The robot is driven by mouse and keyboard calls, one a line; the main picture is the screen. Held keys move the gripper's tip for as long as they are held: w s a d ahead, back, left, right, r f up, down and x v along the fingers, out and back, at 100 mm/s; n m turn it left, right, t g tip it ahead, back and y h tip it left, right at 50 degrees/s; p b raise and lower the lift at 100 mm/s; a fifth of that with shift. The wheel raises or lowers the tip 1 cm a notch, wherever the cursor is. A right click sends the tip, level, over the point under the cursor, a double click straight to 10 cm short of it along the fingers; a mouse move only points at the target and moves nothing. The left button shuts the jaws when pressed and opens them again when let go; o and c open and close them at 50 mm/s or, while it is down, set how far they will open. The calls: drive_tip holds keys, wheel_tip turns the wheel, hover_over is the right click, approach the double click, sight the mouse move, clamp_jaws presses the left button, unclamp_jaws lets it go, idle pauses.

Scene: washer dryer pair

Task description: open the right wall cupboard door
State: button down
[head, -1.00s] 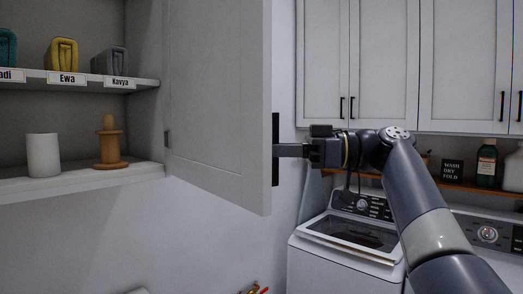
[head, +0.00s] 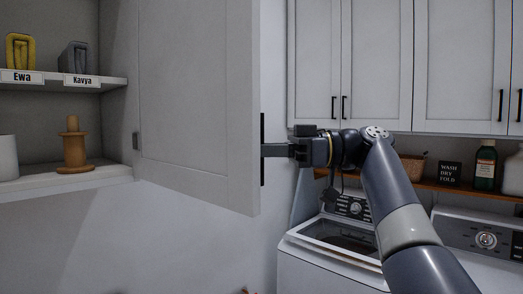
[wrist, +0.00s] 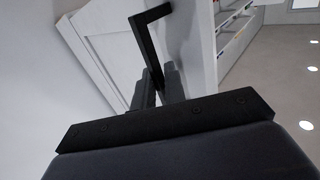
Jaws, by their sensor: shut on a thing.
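The right wall cupboard door (head: 195,100) is a pale grey panel standing well open, swung out from its hinge on the cupboard's right side. Its black bar handle (head: 262,170) is on the free edge side of the door, and it also shows in the wrist view (wrist: 147,45). My gripper (head: 268,150) is at the handle from the right, its fingers shut on it. In the wrist view my gripper (wrist: 158,84) has its two fingers on either side of the handle bar. The fingertips are partly hidden behind the door edge in the head view.
Closed cupboards (head: 375,60) hang at right above a wooden shelf (head: 430,185) and the washer (head: 340,235) and dryer (head: 480,238).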

drive_tip(key=c, duration=1.5)
unclamp_jaws()
drive_tip(key=shift+a, duration=0.1)
drive_tip(key=d, duration=1.1)
drive_tip(key=shift+w, duration=0.25)
drive_tip(key=shift+a, duration=0.15)
